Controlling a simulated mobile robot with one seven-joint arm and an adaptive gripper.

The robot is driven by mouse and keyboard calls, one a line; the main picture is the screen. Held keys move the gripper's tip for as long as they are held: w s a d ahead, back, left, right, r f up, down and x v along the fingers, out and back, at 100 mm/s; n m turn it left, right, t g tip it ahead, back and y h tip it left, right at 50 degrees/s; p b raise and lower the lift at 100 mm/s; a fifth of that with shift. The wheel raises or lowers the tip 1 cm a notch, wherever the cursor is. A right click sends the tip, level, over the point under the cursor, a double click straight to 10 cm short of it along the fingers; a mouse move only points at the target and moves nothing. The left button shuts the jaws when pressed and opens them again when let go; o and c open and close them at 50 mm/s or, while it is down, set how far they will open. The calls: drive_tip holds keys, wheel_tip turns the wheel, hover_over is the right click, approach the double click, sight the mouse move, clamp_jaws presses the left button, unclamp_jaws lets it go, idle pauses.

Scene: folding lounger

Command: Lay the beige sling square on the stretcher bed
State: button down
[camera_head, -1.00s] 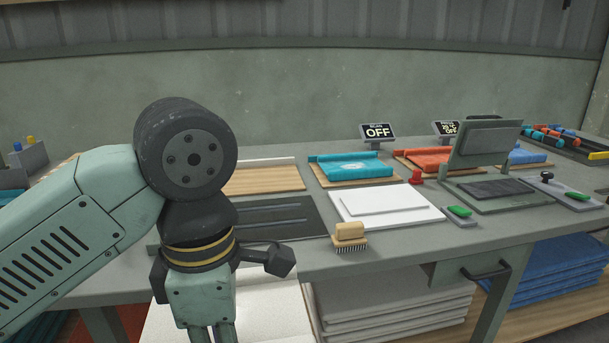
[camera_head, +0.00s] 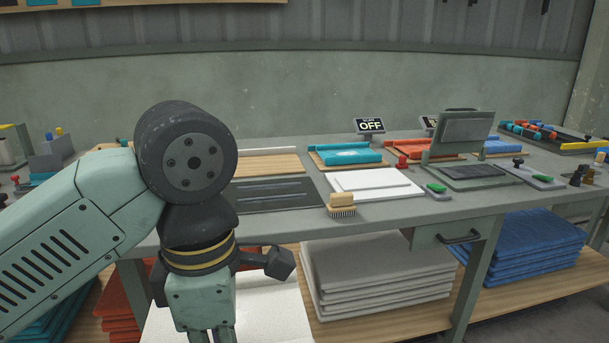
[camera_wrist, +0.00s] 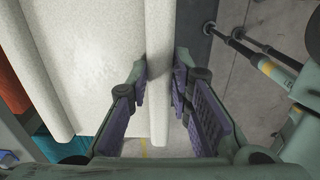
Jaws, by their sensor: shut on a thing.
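The sling, a pale off-white sheet (camera_head: 272,306), hangs or lies out in front of my gripper (camera_head: 212,336), low in the head view. In the wrist view the sling (camera_wrist: 95,50) has a thick rolled hem along each long side. My gripper (camera_wrist: 163,85) is shut on the right-hand hem, which runs between the fingers. The sling's far end is out of view. A dark flat panel (camera_head: 275,193) with two lighter bars lies on the bench behind my wrist; I cannot tell whether it is the stretcher bed. My arm hides its left part.
The bench (camera_head: 390,212) carries a brush (camera_head: 341,204), a white pad (camera_head: 375,184), a teal folded cloth (camera_head: 350,154) and a hinged press (camera_head: 465,145). An OFF sign (camera_head: 370,126) stands behind.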

sight(245, 319)
drive_tip(key=shift+s, duration=0.2)
drive_tip(key=shift+w+f, duration=0.2)
drive_tip(key=w+f, duration=0.1)
drive_tip(key=w, duration=0.1)
drive_tip(key=w+f+m, duration=0.1)
drive_tip(key=w, duration=0.1)
drive_tip(key=w+d+f+m, duration=0.1)
drive_tip(key=w+f, duration=0.1)
drive_tip(key=w, duration=0.1)
drive_tip(key=shift+d, duration=0.1)
drive_tip(key=w+d+f+m, duration=0.2)
drive_tip(key=w+f+m, duration=0.2)
drive_tip(key=w+f, duration=0.5)
drive_tip(key=w+d+f+m, duration=0.35)
drive_tip(key=w+f, duration=0.25)
drive_tip(key=f, duration=0.6)
drive_tip(key=s+d+f+m, duration=0.1)
drive_tip(key=f+m, duration=0.4)
drive_tip(key=f, duration=1)
drive_tip(key=s+d+f+m, duration=0.1)
drive_tip(key=f+m, duration=0.4)
drive_tip(key=f, duration=1.1)
drive_tip(key=shift+s+d+f+m, duration=0.25)
drive_tip(key=shift+s+d+m, duration=0.15)
drive_tip(key=shift+s, duration=0.45)
